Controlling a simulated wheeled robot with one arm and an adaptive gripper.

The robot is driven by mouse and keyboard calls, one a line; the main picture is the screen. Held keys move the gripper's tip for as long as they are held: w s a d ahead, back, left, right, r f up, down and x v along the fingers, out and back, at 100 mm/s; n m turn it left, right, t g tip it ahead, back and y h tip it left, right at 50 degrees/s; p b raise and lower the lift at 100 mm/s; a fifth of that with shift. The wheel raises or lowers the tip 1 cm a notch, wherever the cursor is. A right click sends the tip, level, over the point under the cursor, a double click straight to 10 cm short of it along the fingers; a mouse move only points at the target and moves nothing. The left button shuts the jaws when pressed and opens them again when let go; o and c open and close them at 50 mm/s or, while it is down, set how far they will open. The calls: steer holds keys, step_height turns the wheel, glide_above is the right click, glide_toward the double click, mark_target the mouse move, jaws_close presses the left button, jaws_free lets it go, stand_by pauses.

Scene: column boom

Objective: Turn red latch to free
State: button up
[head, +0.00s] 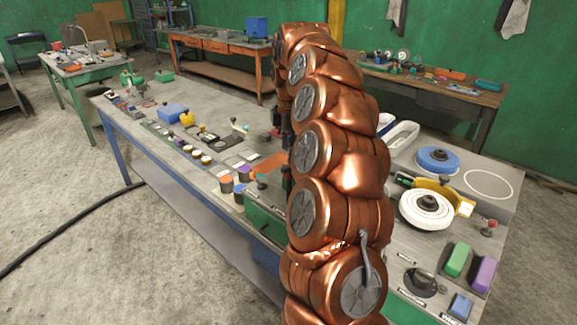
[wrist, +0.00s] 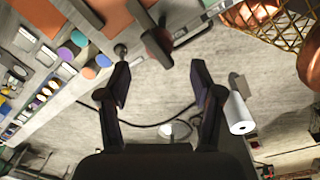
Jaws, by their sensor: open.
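In the wrist view, a dark red, bar-like part (wrist: 157,44), which looks like the red latch, stands just beyond my fingertips near the top centre. My gripper (wrist: 158,75) is open, with its two dark fingers wide apart and nothing between them. The red part lies ahead of the gap, apart from both fingers as far as I can tell. In the head view, my copper arm hides most of this area. Only dark bits of my gripper (head: 287,140) show at the arm's left edge, above the bench. Which setting the latch points to is not readable.
The long grey bench (head: 135,117) carries jars, blocks and a blue box (head: 172,112) left of my arm. A blue disc (head: 437,160), a white disc (head: 426,209) and coloured blocks lie to its right. A small round-headed knob (wrist: 120,50) stands near the left finger.

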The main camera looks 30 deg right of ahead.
mark_target(289, 167)
steer(key=shift+w+f+p, duration=0.2)
steer(key=shift+f+p, duration=0.9)
steer(key=shift+f, duration=2.1)
steer(key=c, duration=1.1)
